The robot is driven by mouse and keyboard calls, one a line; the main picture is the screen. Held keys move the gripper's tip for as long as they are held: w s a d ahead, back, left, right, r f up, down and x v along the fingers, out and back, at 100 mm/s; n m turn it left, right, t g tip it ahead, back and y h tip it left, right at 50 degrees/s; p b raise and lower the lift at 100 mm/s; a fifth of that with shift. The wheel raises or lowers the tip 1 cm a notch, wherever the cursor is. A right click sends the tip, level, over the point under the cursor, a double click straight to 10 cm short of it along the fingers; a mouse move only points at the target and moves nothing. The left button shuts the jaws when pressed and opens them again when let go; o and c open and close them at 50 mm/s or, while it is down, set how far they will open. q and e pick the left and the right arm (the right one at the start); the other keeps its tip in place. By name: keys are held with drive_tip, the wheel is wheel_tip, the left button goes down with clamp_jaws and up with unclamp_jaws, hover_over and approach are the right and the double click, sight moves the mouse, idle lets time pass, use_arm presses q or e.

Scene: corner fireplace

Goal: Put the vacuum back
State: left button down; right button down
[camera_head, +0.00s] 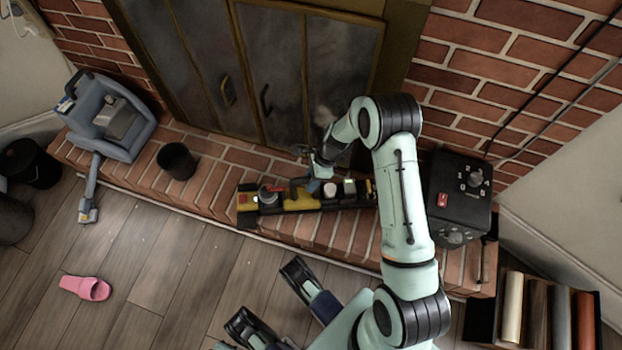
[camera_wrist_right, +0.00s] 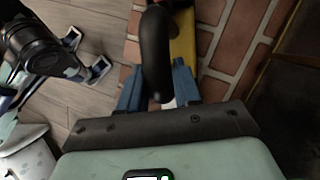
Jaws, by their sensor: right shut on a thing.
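My right gripper (camera_head: 312,181) is over the brick hearth, at a long yellow-and-black object (camera_head: 247,205). In the right wrist view its blue fingers (camera_wrist_right: 157,88) are shut on a smooth black rounded part (camera_wrist_right: 156,50), with yellow just behind it. I cannot tell whether this held part is the vacuum or its handle. A blue-grey machine with a hose and floor nozzle (camera_head: 105,118), which looks like a vacuum cleaner, stands on the hearth at the left. My left gripper (camera_head: 278,300) is open and empty above the floor; it also shows in the wrist view (camera_wrist_right: 86,52).
A black cup (camera_head: 176,161) stands on the hearth between the machine and the yellow object. A black box with knobs (camera_head: 460,190) is right of my arm. Closed fireplace doors (camera_head: 205,60) are behind. A pink slipper (camera_head: 86,288) and bare floor lie in front.

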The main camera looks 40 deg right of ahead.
drive_tip(key=c, duration=0.7)
unclamp_jaws()
drive_tip(key=shift+f, duration=0.1)
drive_tip(key=shift+p+v, duration=0.4)
drive_tip(key=shift+v, duration=0.65)
use_arm(q)
drive_tip(key=w+r+t+p, duration=0.2)
drive_tip(key=w+r+p, duration=0.1)
drive_tip(key=w+r, duration=0.2)
drive_tip(key=shift+w+d+r, duration=0.4)
drive_tip(key=shift+w+d, duration=0.05)
drive_tip(key=shift+w, duration=0.15)
use_arm(e)
drive_tip(key=v, duration=1.1)
drive_tip(key=shift+r, duration=0.25)
use_arm(q)
drive_tip(key=shift+s, duration=0.1)
use_arm(e)
drive_tip(key=shift+s+d, duration=0.1)
